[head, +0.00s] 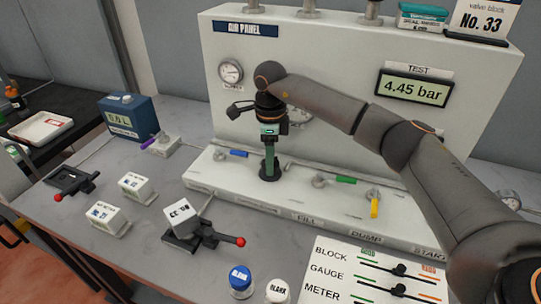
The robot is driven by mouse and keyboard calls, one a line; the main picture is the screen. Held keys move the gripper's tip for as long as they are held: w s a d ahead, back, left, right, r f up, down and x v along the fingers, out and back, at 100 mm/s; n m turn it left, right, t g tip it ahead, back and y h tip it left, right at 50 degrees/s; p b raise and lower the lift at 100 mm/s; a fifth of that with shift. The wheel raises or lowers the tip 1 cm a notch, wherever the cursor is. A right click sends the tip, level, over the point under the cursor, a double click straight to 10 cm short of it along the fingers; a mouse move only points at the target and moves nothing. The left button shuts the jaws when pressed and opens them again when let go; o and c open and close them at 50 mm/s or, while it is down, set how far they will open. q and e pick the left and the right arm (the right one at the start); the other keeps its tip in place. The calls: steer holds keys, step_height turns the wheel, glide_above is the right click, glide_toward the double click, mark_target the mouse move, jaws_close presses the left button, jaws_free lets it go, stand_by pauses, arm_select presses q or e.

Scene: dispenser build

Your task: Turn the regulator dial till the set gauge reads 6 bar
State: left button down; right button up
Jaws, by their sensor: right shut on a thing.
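My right gripper (269,170) points down at the regulator dial (270,175) on the white ledge of the air panel. It is shut on the dial, and its fingers hide most of it. The set gauge, a round dial face (301,116), is on the panel wall just behind my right wrist. My arm covers part of it, and its needle cannot be read. The test display (412,90) at the right of the panel reads 4.45 bar. What looks like my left gripper (16,152) shows in part at the left edge; its fingers are unclear.
A supply gauge (230,72) is on the panel at the upper left. White blocks, a clamp with a red-knobbed lever (200,235), and a slider board (375,275) stand in front. Grey table is bare between them.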

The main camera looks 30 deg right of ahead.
steer(key=m+p, duration=0.1)
steer(key=m, duration=0.3)
steer(key=shift+r+m, duration=0.1)
steer(key=shift+m, duration=1.8)
steer(key=o, duration=1.4)
steer(key=shift+c, duration=0.2)
step_height(320, 180, up, 12)
steer(key=shift+r+b, duration=0.2)
steer(key=shift+b, duration=0.25)
